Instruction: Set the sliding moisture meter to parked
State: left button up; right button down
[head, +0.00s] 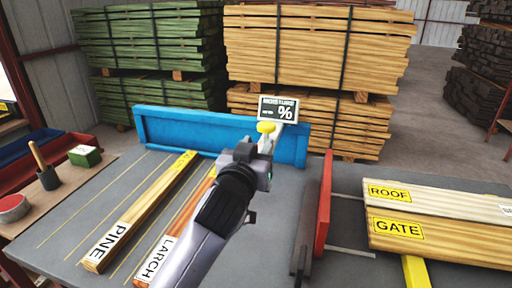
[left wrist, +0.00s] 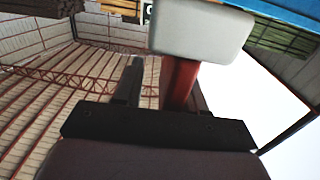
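The moisture meter shows in the head view as a dark display panel with a % sign (head: 279,108), at the far side of the grey table by a blue beam. A yellow knob (head: 266,127) and a pale bar sit just below the display. My left gripper (head: 262,160) is just in front of and below the knob, partly hiding the meter's lower part. In the left wrist view its fingers (left wrist: 163,90) stand apart. A red post (left wrist: 181,82) under a pale block (left wrist: 202,28) shows by the right finger; contact is unclear. My right gripper is not in view.
The blue beam (head: 170,131) crosses the table's far side. Boards labelled PINE (head: 139,212) and LARCH (head: 171,237) lie left of my arm. A red upright plate (head: 324,205) stands right, before boards marked ROOF and GATE (head: 440,231). Lumber stacks stand behind.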

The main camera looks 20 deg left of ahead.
pick_arm(q)
jog(key=shift+s, duration=0.15)
jog(key=s, duration=0.7)
jog(key=shift+d+b, duration=0.25)
jog(key=shift+b, duration=0.1)
